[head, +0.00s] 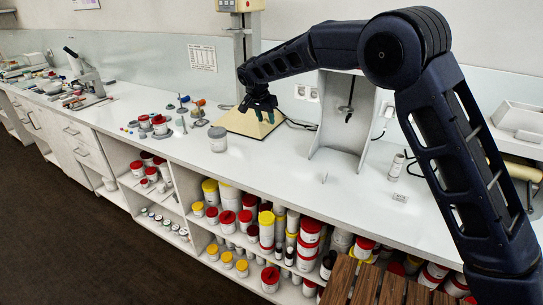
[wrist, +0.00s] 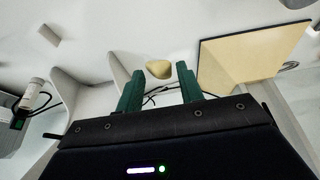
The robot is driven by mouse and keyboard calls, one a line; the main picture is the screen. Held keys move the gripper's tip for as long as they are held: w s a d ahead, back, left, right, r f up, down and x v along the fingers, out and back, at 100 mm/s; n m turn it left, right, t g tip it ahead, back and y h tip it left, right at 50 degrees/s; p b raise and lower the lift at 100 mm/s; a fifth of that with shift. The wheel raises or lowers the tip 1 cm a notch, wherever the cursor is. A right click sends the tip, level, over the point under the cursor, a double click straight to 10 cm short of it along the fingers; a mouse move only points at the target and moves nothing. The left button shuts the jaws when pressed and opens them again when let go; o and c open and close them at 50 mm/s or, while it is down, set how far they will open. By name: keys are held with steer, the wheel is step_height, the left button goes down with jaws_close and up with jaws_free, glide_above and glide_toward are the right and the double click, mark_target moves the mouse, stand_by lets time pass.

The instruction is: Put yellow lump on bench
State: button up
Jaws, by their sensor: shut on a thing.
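The yellow lump (wrist: 159,69) is a small, rounded, dull yellow piece between the green fingertips in the wrist view. My gripper (wrist: 160,73) is shut on it, with one finger on each side. In the head view my gripper (head: 259,109) is above the tan board at the back of the bench. The lump is hard to make out there against the board's similar colour. The bench (head: 255,167) is a long, pale worktop running across the head view. I cannot tell the exact height of the lump above it.
The tan board (head: 240,125) lies under my gripper, and a grey-lidded jar (head: 217,139) stands in front of it. A pale upright stand (head: 343,120) is to the right. Small weights and jars crowd the left. The bench front between jar and stand is mostly clear.

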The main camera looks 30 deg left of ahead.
step_height(320, 180, down, 18)
steer(key=shift+r, duration=0.25)
stand_by(0.3)
steer(key=shift+f, duration=0.1)
steer(key=o, duration=0.9)
steer(key=shift+o, duration=0.2)
steer(key=v, duration=1.2)
steer(key=shift+w, duration=0.1)
